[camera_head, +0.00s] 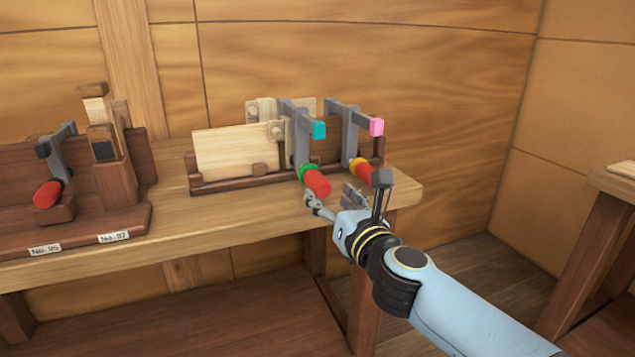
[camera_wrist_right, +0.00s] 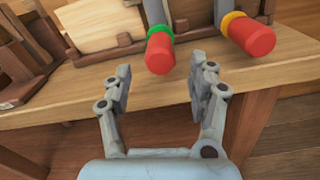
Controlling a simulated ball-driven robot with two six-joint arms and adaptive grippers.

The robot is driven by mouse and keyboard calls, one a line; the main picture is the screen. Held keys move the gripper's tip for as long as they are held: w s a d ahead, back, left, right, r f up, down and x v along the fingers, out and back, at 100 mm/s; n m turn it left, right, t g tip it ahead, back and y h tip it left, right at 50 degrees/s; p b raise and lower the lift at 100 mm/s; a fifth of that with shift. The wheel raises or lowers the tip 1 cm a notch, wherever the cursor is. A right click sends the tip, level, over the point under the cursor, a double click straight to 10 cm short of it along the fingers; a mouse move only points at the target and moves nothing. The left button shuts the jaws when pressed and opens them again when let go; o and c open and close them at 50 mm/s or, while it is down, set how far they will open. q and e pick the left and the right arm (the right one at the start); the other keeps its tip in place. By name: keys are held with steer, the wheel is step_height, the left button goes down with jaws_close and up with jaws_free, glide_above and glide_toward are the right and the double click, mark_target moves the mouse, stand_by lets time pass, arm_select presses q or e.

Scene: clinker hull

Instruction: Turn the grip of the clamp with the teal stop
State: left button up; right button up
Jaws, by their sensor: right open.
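The clamp with the teal stop (camera_head: 319,130) stands at the right part of the bench, its grey bar upright against pale boards. Its red grip (camera_head: 317,183) with a green collar (camera_head: 307,171) points toward me. The red grip also shows in the right wrist view (camera_wrist_right: 159,56). My right gripper (camera_head: 330,203) is open and empty, just in front of and below this grip. In the right wrist view, the grip's end lies ahead of the gap between the fingers (camera_wrist_right: 160,88), apart from both. My left gripper is not in view.
A second clamp with a pink stop (camera_head: 376,127) stands close on the right; its red grip (camera_wrist_right: 251,37) has a yellow collar. Another clamp (camera_head: 57,155) sits in a labelled rack at left. The bench (camera_head: 240,222) front is clear.

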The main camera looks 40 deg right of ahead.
mark_target(324, 191)
steer(key=x, duration=0.4)
steer(key=shift+w+d, duration=0.1)
steer(key=shift+w, duration=0.15)
steer(key=shift+w+d, duration=0.2)
steer(key=shift+w, duration=0.45)
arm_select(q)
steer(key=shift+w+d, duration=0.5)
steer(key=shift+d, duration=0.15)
arm_select(e)
steer(key=shift+c, duration=0.8)
steer(key=c, duration=1)
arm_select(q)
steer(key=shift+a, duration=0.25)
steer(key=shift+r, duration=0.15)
